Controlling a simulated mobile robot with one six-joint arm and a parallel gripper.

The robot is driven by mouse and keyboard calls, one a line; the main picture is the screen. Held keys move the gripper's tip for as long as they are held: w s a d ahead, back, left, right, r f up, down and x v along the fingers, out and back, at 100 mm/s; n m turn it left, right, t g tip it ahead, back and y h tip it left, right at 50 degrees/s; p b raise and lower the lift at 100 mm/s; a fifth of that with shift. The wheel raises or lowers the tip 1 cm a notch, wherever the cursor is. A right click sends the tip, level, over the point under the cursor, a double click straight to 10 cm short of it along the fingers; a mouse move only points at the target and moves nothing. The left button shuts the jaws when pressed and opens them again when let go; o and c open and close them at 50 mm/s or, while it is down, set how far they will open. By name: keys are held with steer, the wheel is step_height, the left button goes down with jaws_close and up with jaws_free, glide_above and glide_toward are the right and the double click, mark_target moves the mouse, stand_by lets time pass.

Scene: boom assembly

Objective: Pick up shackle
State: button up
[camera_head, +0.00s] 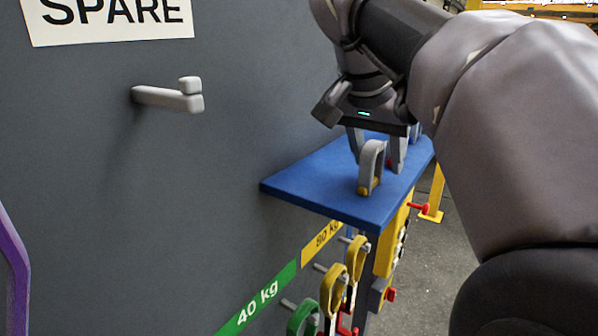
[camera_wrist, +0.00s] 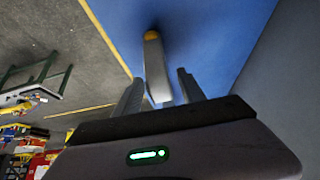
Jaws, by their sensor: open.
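A grey shackle (camera_head: 368,160) with a yellow pin end stands upright on a blue shelf (camera_head: 315,190). In the wrist view the shackle (camera_wrist: 154,62) appears as a narrow grey bar with a yellow end. My gripper (camera_head: 378,158) is above the shelf, pointing down at the shackle. In the wrist view my gripper (camera_wrist: 160,76) is open, with one finger on each side of the shackle and gaps visible between. Part of the fingers is hidden behind the shackle in the head view.
A dark grey panel (camera_head: 150,220) with a SPARE sign (camera_head: 110,18) and an empty peg (camera_head: 168,98) is on the left. Green (camera_head: 305,315) and yellow (camera_head: 355,258) shackles hang below the shelf by 40 kg and 80 kg labels. The shelf's left part is clear.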

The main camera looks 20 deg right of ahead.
steer(key=shift+w+d+f, duration=0.1)
steer(key=shift+d+f, duration=0.05)
steer(key=shift+f, duration=0.3)
steer(key=shift+w+a, duration=0.1)
steer(key=shift+a, duration=0.1)
steer(key=shift+d, duration=0.1)
jaws_close()
